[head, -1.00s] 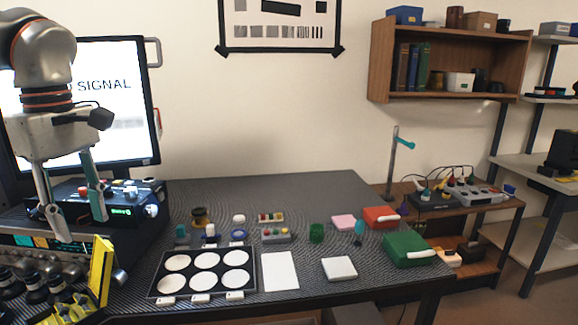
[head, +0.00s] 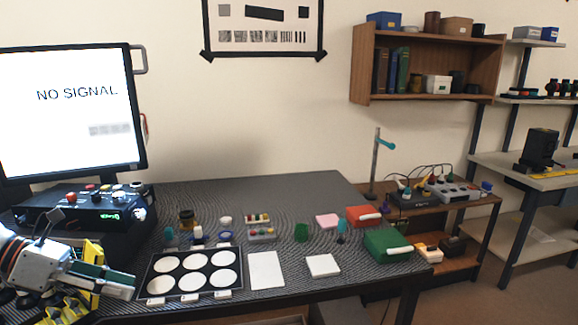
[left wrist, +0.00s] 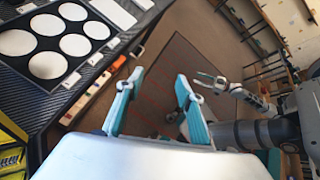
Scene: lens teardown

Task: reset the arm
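My left gripper (head: 112,283) is low at the left in the head view, its fingers pointing right, beside the front left of the table. In the left wrist view its two teal-padded fingers (left wrist: 155,98) stand apart with nothing between them, over the floor. My other arm shows in the left wrist view, with its gripper (left wrist: 212,80) small and far off. I cannot tell whether that gripper is open or shut. It is outside the head view.
A black mat with white circles (head: 154,290) lies just right of my left gripper. A yellow rack (head: 93,262) stands by it, partly hidden. A white pad (head: 266,270), a white block (head: 322,265) and a green box (head: 386,246) lie farther right. A monitor (head: 75,110) stands behind.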

